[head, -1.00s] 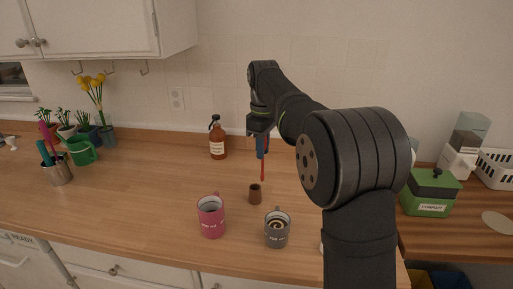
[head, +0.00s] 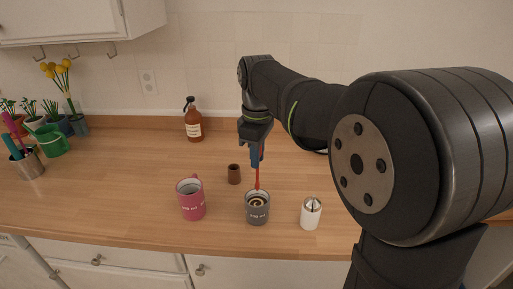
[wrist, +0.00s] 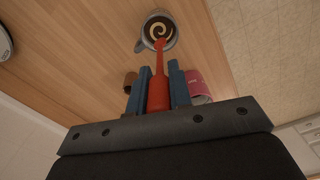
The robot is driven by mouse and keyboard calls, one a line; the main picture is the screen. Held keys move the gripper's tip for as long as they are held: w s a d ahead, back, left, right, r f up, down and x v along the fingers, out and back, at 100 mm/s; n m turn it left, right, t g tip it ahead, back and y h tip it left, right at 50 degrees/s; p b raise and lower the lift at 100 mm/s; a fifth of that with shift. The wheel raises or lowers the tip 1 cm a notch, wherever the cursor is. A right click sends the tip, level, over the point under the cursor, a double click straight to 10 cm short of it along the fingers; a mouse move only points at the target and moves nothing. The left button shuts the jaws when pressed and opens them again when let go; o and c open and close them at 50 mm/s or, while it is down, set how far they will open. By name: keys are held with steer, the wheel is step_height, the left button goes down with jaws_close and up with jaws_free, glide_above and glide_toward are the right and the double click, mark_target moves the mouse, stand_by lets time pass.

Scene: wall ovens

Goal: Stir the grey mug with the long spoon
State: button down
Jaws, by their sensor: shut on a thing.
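The grey mug (head: 257,212) stands upright on the wooden counter, with dark liquid and a pale swirl inside. It also shows in the wrist view (wrist: 146,36). My gripper (head: 257,160) is above and slightly behind the mug, its blue fingers shut on the long red spoon (head: 257,180). In the wrist view the spoon (wrist: 158,75) runs out between the fingers (wrist: 160,88), pointing down. Its tip overlaps the mug's opening there. I cannot tell whether the tip is inside the mug or just above it.
A pink mug (head: 192,205) stands left of the grey one, a small brown cup (head: 234,175) behind, and a white container (head: 311,214) to the right. A brown bottle (head: 194,122) stands near the wall. Counter at the left middle is clear.

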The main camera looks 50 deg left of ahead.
mark_target(257, 180)
steer(key=shift+f, duration=5.05)
steer(key=shift+w, duration=0.1)
